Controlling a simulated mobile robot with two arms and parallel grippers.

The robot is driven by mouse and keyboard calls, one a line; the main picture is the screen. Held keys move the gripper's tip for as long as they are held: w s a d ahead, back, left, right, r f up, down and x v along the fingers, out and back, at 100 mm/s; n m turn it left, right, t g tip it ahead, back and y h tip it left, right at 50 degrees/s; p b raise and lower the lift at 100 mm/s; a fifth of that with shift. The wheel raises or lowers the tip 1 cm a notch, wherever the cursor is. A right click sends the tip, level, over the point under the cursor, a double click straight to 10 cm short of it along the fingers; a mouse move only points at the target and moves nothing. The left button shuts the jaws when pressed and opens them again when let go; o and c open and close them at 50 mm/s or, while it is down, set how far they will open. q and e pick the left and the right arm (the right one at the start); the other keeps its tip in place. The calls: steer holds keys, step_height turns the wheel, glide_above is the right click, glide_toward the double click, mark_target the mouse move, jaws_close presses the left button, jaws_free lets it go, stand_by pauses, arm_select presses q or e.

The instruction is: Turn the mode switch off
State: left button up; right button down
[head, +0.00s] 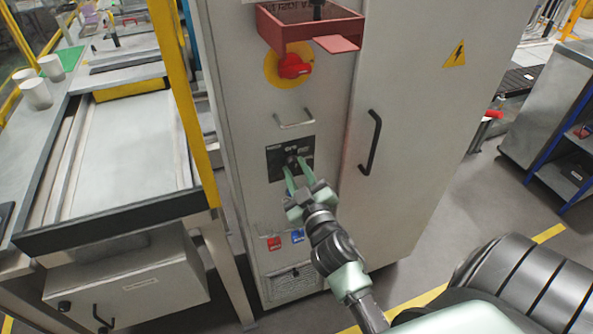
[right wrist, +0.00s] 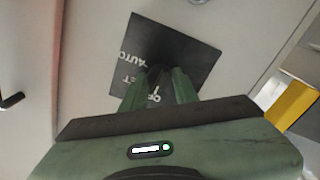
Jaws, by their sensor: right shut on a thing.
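The mode switch sits on a black labelled plate (head: 275,160) on the front of a grey cabinet (head: 240,90). My right gripper (head: 298,172) is at this plate, its green fingers shut on the dark knob of the mode switch. In the right wrist view the plate (right wrist: 150,50) shows part of the word "AUTO" and other white letters. The right gripper's fingertips (right wrist: 158,78) close around the knob there and hide most of it, so which way it points cannot be told. My left gripper is not in view.
Above the plate are a small metal handle (head: 294,122), a red rotary switch (head: 294,66) on a yellow disc and a red open box (head: 285,30). A black door handle (head: 371,142) is to the right. A conveyor table (head: 125,140) stands left.

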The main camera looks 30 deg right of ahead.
stand_by(0.3)
steer(key=c, duration=1.1)
jaws_free()
steer(key=shift+s+a+f, duration=0.1)
steer(key=shift+s+f, duration=0.05)
steer(key=shift+s, duration=0.2)
steer(key=b+v, duration=0.2)
steer(key=v, duration=0.5)
steer(key=shift+s, duration=0.1)
